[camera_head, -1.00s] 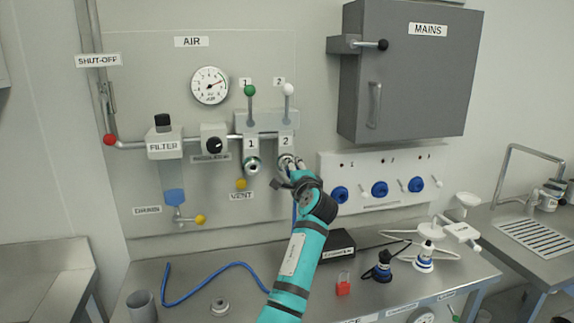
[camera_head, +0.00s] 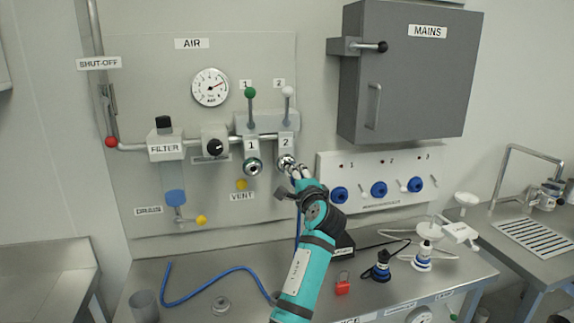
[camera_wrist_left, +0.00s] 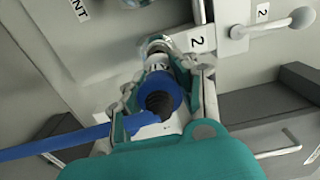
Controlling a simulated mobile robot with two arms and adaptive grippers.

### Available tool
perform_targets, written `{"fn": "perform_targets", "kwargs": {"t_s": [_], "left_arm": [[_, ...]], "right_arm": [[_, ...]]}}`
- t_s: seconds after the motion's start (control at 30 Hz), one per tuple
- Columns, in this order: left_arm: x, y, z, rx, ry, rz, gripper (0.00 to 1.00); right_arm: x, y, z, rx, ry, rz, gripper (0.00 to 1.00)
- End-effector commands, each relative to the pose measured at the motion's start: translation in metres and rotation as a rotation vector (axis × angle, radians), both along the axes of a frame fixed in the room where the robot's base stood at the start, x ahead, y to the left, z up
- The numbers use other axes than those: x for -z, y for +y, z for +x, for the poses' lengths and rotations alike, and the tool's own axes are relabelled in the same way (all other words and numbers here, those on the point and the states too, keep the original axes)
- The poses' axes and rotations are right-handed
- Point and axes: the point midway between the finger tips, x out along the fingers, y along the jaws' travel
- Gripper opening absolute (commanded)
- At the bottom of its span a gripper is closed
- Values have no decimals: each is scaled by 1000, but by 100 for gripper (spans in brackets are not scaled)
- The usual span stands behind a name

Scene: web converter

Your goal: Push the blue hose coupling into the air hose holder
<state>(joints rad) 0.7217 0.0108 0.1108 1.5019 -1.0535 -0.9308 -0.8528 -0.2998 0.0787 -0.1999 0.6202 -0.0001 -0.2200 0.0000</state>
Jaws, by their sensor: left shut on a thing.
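My left gripper (camera_head: 297,172) is in front of the AIR panel, at the metal outlet (camera_head: 285,161) under the label 2. I cannot make out a separate part as the air hose holder. My right gripper is not in view.
Outlet 1 (camera_head: 253,167) is left of my gripper. The green lever (camera_head: 250,93) and white lever (camera_head: 288,91) stand above the outlets. A panel of blue sockets (camera_head: 379,189) is to the right. A red padlock (camera_head: 342,286) and plugs (camera_head: 381,270) are on the bench.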

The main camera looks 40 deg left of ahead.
Motion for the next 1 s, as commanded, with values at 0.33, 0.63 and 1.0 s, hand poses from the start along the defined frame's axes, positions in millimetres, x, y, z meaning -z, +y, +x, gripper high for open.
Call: {"fn": "perform_targets", "kwargs": {"t_s": [0.33,0.63,1.0], "left_arm": [[-1,-20,-17,1,1,-1,0],[0,-30,-25,0,0,0,0],[21,-35,-33,25,5,-1,0]], "right_arm": [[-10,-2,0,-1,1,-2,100],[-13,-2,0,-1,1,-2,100],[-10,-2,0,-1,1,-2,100]]}}
